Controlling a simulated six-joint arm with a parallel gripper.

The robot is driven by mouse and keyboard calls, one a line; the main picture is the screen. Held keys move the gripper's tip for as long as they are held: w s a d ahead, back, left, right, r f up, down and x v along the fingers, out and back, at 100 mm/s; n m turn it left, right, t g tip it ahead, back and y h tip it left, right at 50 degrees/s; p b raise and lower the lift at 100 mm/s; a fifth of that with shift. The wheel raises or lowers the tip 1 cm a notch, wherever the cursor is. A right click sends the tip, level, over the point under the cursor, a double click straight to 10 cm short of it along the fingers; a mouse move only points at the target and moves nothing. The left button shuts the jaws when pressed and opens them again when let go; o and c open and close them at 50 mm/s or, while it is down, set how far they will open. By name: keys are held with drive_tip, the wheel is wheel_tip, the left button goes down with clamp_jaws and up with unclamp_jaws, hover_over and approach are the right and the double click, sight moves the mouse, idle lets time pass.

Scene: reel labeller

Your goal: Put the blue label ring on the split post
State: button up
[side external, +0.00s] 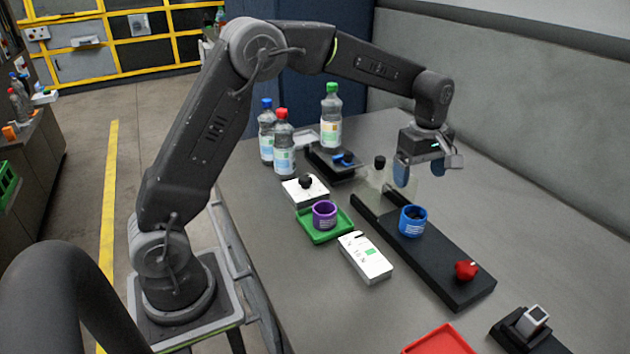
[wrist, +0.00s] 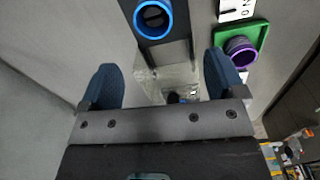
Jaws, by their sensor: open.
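The blue label ring (side external: 413,221) stands upright on the long black base (side external: 445,260), its open end up. It also shows at the top of the wrist view (wrist: 153,18), with a dark inside. I cannot tell whether a post is inside it, and I cannot clearly make out the split post. My gripper (side external: 420,170) is open and empty, with blue finger pads, above and behind the blue ring. In the wrist view the jaws (wrist: 163,80) are wide apart, with the ring beyond them.
A clear piece with a black top (side external: 380,162) stands by the base's far end. A purple ring (side external: 324,213) sits on a green tray (side external: 322,234). A red knob (side external: 466,270) is on the base's near end. Several bottles (side external: 284,150) stand at the back.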

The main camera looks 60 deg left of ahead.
drive_tip(key=s+r+m+t, duration=0.2)
drive_tip(key=s+r+m, duration=0.3)
drive_tip(key=s+r, duration=0.35)
drive_tip(key=s+d+f+m+t, duration=0.1)
drive_tip(key=s+m+t, duration=0.2)
drive_tip(key=s+m, duration=0.9)
drive_tip(key=s, duration=0.9)
drive_tip(key=shift+d, duration=0.35)
drive_tip(key=shift+f, duration=0.1)
